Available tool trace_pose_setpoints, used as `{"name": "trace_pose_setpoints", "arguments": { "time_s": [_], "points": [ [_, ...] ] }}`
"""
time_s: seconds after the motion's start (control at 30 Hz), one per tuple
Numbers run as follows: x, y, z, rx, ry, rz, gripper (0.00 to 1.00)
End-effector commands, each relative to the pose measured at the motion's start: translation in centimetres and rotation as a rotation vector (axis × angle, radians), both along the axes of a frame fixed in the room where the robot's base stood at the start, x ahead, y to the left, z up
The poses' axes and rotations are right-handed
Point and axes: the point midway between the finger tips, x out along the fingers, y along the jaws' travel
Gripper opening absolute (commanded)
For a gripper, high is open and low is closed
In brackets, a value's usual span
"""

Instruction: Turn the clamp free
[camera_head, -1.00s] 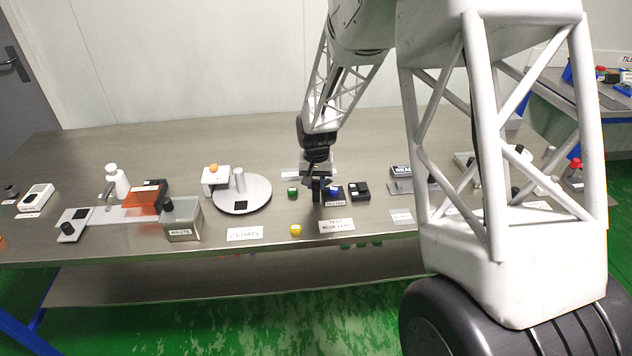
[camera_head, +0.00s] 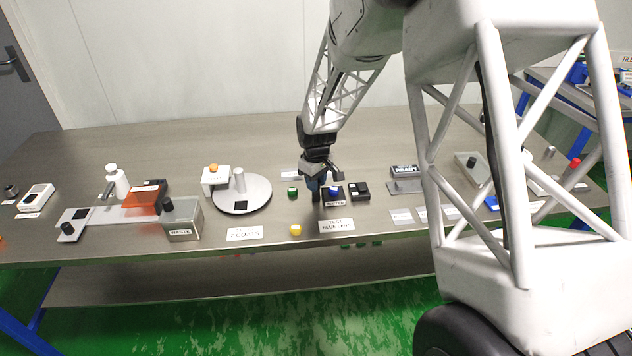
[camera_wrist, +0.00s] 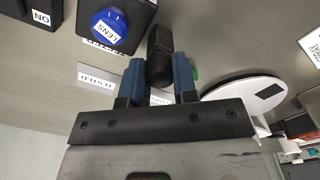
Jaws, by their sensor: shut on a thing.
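My gripper (camera_wrist: 158,62) has its two blue fingers closed on the sides of a dark upright block (camera_wrist: 159,40), which may be the clamp; no label on it is readable. In the head view my gripper (camera_head: 317,188) points down at the table, just left of a blue lens (camera_head: 334,190) on a black block. The fingers and wrist hide most of the held piece there. In the wrist view the blue lens (camera_wrist: 108,26), marked LENS, sits to the left, apart from the fingers.
A green piece (camera_head: 292,192) stands close left of my gripper, and a round grey plate (camera_head: 258,189) is farther left. A black switch box (camera_head: 359,190) is at right. A yellow piece (camera_head: 295,230) and a printed card (camera_head: 337,226) lie in front.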

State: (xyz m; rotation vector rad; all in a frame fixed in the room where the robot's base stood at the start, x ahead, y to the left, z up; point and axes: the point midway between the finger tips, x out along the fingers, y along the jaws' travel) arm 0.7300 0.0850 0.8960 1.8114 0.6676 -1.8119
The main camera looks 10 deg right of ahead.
Motion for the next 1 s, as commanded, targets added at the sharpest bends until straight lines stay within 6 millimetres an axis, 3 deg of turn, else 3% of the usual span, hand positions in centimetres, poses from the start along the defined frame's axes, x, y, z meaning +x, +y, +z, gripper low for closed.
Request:
{"name": "trace_pose_setpoints", "arguments": {
  "time_s": [0.67, 0.7, 0.8, 0.87, 1.0],
  "points": [
    [0.06, 0.01, 0.11, 0.000, -0.001, 0.095, 0.03],
    [0.06, 0.01, 0.11, 0.000, -0.001, 0.095, 0.28],
    [0.04, 0.01, 0.09, 0.000, -0.001, 0.095, 0.44],
    [0.04, 0.01, 0.07, 0.000, -0.001, 0.095, 0.52],
    [0.02, 0.01, 0.05, 0.001, -0.001, 0.094, 0.52]
  ]
}}
